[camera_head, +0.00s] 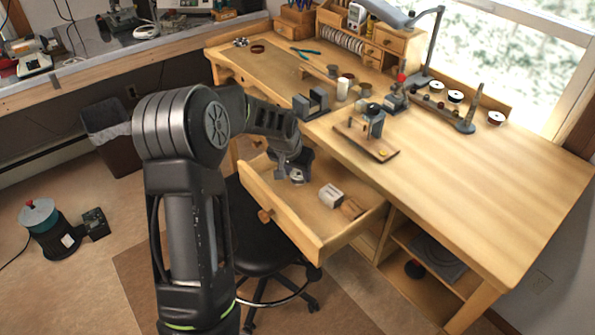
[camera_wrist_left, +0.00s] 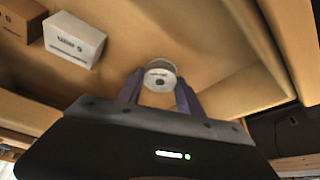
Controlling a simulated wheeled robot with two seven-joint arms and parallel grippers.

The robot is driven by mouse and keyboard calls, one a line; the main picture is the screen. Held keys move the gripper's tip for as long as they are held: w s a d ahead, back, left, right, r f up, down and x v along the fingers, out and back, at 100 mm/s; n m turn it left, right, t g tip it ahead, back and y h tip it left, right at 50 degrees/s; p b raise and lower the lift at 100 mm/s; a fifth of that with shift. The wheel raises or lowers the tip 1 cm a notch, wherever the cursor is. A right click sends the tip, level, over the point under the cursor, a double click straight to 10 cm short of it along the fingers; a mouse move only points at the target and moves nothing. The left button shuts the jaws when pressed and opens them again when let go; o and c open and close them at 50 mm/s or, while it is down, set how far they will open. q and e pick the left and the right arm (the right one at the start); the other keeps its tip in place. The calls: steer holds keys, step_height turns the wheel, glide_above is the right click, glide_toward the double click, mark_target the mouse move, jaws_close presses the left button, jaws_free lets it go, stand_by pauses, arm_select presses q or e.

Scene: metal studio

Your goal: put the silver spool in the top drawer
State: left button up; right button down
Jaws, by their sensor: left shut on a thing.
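The silver spool (camera_wrist_left: 160,76) is between the two fingers of my left gripper (camera_wrist_left: 158,92) in the left wrist view. It is small, round and pale with a dark centre hole. In the head view the left gripper (camera_head: 290,176) is inside the open top drawer (camera_head: 315,244), near its left end, with the spool (camera_head: 297,176) at the fingertips. The gripper is shut on the spool. I cannot tell whether the spool touches the drawer floor. My right gripper is not in view.
A white box (camera_head: 331,195) and a brown block (camera_head: 352,208) lie in the right part of the drawer. Between them and the gripper the drawer floor is bare. The workbench (camera_head: 470,185) above carries tools and a small stand (camera_head: 375,130). A black stool (camera_head: 262,235) stands below.

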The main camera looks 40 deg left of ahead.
arm_select(q)
steer(key=o, duration=1.4)
steer(key=shift+c, duration=0.2)
steer(key=shift+r+p, duration=0.25)
steer(key=shift+p, duration=0.05)
steer(key=b+v, duration=0.1)
steer(key=v, duration=1)
steer(key=shift+s+r, duration=0.15)
steer(key=shift+r, duration=0.2)
